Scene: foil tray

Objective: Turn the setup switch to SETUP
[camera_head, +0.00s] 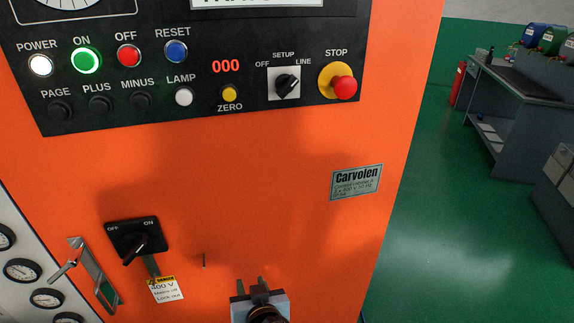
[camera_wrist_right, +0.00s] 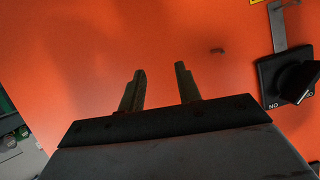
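The setup switch (camera_head: 287,85) is a black knob on a pale square plate in the control panel, with OFF at left, SETUP above and LINE at right. Its knob sits slanted, its upper end toward LINE. My right gripper (camera_head: 251,286) is low in the head view, well below the panel and apart from the switch. In the right wrist view its two fingers (camera_wrist_right: 159,80) stand apart with nothing between them, facing the orange cabinet front. The setup switch is not in the wrist view. My left gripper is not in view.
The red STOP button (camera_head: 345,87) is close to the right of the switch; the yellow ZERO button (camera_head: 230,93) is to its left. A black OFF/ON rotary switch (camera_head: 136,242) and a metal handle (camera_head: 92,272) are lower left. Plain orange cabinet lies between gripper and panel.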

